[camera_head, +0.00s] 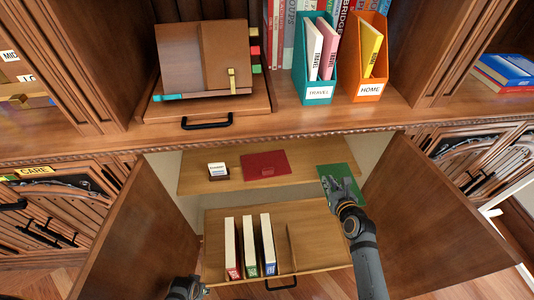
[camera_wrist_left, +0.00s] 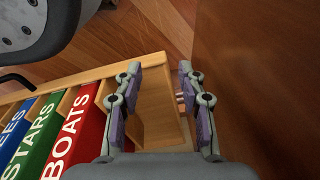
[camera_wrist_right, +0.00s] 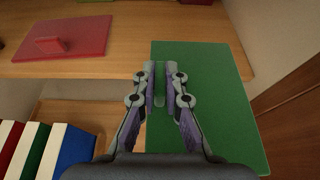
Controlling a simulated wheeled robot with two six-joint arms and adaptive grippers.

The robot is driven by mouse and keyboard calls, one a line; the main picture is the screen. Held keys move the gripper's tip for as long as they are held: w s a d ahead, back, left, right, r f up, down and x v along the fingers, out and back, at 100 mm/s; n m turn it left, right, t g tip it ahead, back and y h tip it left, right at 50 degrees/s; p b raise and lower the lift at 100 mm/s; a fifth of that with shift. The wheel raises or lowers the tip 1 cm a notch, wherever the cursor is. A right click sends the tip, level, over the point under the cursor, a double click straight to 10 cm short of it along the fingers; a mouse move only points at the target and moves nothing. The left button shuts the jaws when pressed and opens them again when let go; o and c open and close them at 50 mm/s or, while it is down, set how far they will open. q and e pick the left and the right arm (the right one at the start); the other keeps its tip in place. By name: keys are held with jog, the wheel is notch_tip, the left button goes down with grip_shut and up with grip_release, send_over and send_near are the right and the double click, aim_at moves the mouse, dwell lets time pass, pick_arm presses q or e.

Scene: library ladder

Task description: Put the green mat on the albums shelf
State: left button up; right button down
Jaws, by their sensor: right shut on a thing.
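The green mat (camera_head: 336,171) is at the right end of the upper cupboard shelf (camera_head: 222,156), flat and seemingly on or just above the board. My right gripper (camera_head: 328,183) is shut on the mat's small raised green grip; the right wrist view shows the mat (camera_wrist_right: 205,65) under the closed fingers (camera_wrist_right: 161,80). A small white card on a dark stand (camera_head: 218,170) is at the shelf's left; its word is too small to read. My left gripper (camera_wrist_left: 158,72) is open and empty in the left wrist view, above a wooden corner of the pulled-out lower shelf.
A red mat with a raised grip (camera_head: 266,164) lies mid-shelf. The pulled-out lower shelf (camera_head: 320,250) holds several upright books (camera_head: 248,247) and a thin wooden divider (camera_head: 292,247). Open cupboard doors stand at left (camera_head: 143,240) and right (camera_head: 430,215). Above are a brown album stand and magazine files.

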jog(key=shift+w+a, duration=0.15)
jog(key=shift+w, duration=0.05)
jog(key=shift+s+r, duration=0.1)
jog(key=shift+r, duration=0.05)
jog(key=shift+w+r, duration=0.1)
jog(key=shift+w, duration=0.2)
jog(key=w+b, duration=0.1)
jog(key=w, duration=0.1)
jog(key=w+a+b, duration=0.1)
jog(key=w, duration=0.2)
jog(key=w+b, duration=0.1)
jog(key=w, duration=0.2)
jog(key=shift+w+a+f, duration=0.25)
jog(key=shift+a, duration=0.1)
jog(key=b, duration=0.3)
send_over(312, 157)
jog(key=shift+s+d+r, duration=0.1)
jog(key=shift+r, duration=0.1)
notch_tip(312, 157, down, 3)
jog(key=shift+f+b, duration=0.2)
jog(key=shift+b, duration=1.05)
jog(key=shift+f, duration=0.15)
pick_arm(q)
jog(key=w+d+r, duration=0.2)
jog(key=r, duration=0.5)
jog(key=w+d+r+t+h, duration=0.1)
jog(key=w+d+r, duration=0.1)
jog(key=r, duration=0.6)
jog(key=shift+d, duration=0.8)
